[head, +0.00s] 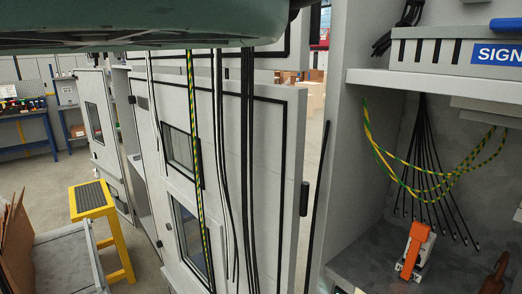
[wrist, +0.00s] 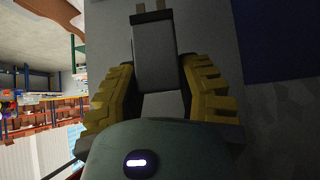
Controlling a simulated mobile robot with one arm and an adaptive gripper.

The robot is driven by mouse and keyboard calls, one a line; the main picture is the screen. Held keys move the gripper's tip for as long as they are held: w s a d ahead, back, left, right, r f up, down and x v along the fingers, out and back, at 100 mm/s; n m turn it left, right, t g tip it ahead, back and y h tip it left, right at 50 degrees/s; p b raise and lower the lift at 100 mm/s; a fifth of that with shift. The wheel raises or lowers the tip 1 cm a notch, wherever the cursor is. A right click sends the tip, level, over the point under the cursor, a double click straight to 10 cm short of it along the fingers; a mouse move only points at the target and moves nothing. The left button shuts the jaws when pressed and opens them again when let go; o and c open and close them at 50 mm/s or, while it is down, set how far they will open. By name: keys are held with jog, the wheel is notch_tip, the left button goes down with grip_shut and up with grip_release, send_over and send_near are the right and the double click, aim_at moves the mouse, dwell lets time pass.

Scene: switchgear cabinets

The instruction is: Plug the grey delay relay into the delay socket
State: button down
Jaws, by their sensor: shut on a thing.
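The grey delay relay (wrist: 154,55) is held between the yellow-padded fingers of my gripper (wrist: 157,80) in the wrist view. The fingers press on its left and right sides, and two small prongs stick out at its far end, toward the top of the picture. My gripper and the relay do not show in the head view. I cannot pick out the delay socket in either view.
An open cabinet at right has a shelf (head: 430,82) with a slotted grey box (head: 425,52) labelled "SIGN", cut off by the edge. Below hang black wires (head: 424,150) and yellow-green wires (head: 385,155); an orange-and-white device (head: 416,250) stands there. A yellow stool (head: 92,197) is at left.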

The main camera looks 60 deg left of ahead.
jog(key=shift+w+a+f+b, duration=0.1)
jog(key=shift+f+b, duration=0.05)
jog(key=shift+b, duration=0.45)
jog(key=shift+f+b, duration=1.95)
jog(key=shift+f, duration=0.8)
jog(key=shift+f+b, duration=1.2)
jog(key=shift+f, duration=0.05)
jog(key=c, duration=0.6)
grip_release()
jog(key=shift+r, duration=0.1)
jog(key=shift+a+r, duration=0.1)
jog(key=v, duration=0.7)
jog(key=shift+a+r, duration=0.1)
jog(key=shift+r, duration=0.05)
